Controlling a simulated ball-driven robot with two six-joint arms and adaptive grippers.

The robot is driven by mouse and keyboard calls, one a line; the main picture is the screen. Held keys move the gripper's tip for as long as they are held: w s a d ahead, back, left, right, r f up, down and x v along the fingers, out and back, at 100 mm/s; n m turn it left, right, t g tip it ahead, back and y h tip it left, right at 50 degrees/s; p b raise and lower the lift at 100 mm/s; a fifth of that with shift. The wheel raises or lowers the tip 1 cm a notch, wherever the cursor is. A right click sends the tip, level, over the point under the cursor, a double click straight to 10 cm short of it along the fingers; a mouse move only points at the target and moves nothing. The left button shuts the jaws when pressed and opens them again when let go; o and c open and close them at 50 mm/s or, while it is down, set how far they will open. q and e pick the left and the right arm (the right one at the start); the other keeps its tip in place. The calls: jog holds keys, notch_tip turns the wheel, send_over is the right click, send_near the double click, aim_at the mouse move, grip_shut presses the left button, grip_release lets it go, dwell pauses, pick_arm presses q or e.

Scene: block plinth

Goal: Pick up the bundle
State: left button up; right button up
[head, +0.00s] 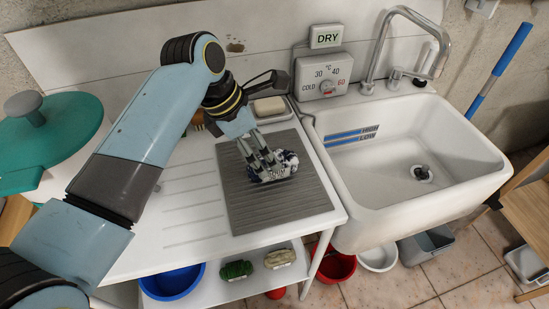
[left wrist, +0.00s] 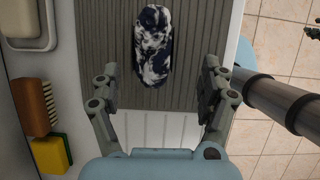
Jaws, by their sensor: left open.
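The bundle (head: 288,163) is a rolled dark blue and white patterned cloth. It lies on the grey ridged mat (head: 243,215) on the white draining board. It also shows whole in the left wrist view (left wrist: 153,45), lengthwise at the top middle. My left gripper (head: 266,172) is over the mat at the bundle and partly covers it in the head view. In the left wrist view its open fingers (left wrist: 160,70) stand apart, with the bundle's near end in line between them. Nothing is held. My right gripper is not in view.
A soap dish (head: 272,119) stands behind the mat. A brown brush (left wrist: 33,102) and a yellow sponge (left wrist: 50,152) lie beside it. The white sink (head: 440,205) is to the right, with a control box (head: 322,76) behind. A green-lidded pot (head: 50,125) stands left.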

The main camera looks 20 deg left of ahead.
pick_arm(q)
jog(key=shift+x, duration=1)
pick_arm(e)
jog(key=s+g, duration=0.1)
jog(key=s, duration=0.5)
pick_arm(q)
jog(key=x, duration=0.4)
jog(key=shift+w+a+f, duration=0.15)
jog(key=shift+w+f, duration=0.2)
jog(key=shift+w, duration=0.05)
jog(key=shift+w+f, duration=0.1)
jog(key=shift+f, duration=0.2)
jog(key=shift+w+f, duration=0.1)
jog(key=shift+c, duration=3.5)
jog(key=c, duration=0.7)
jog(key=shift+c, duration=0.2)
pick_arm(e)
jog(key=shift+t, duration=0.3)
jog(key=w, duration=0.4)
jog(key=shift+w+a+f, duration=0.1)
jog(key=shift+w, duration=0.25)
